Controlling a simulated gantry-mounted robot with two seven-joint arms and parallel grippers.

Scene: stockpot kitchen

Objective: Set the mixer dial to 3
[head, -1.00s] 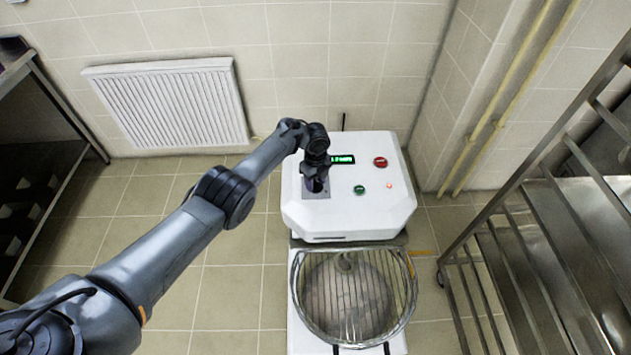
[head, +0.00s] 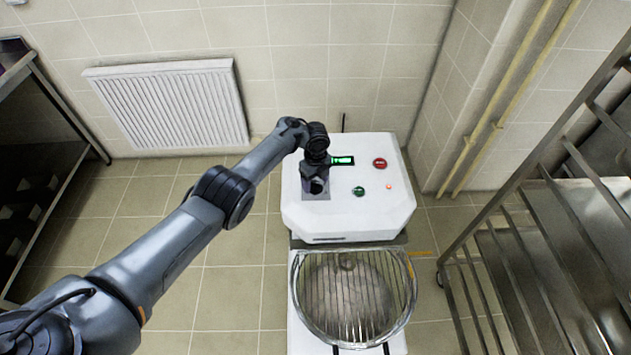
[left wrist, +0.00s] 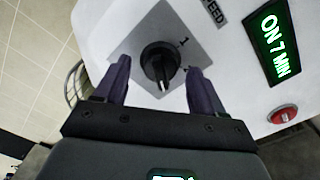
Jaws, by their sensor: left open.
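The mixer (head: 345,222) is a white machine with a control panel on top. Its black dial (left wrist: 160,62) sits on a grey square plate in the left wrist view. A white mark on the dial points toward the bottom of that view. A "1" is printed beside the dial, and another label is partly hidden by a finger. My left gripper (left wrist: 159,66) is open, one finger on each side of the dial; I cannot tell whether they touch it. In the head view my left gripper (head: 316,186) covers the dial. My right gripper is not in view.
A green display (left wrist: 273,42) reads "ON 7 MIN". A red button (head: 380,163) and a green button (head: 358,191) are on the panel. A bowl under a wire guard (head: 352,300) is in front. A metal rack (head: 545,230) stands right; a radiator (head: 170,103) is on the wall.

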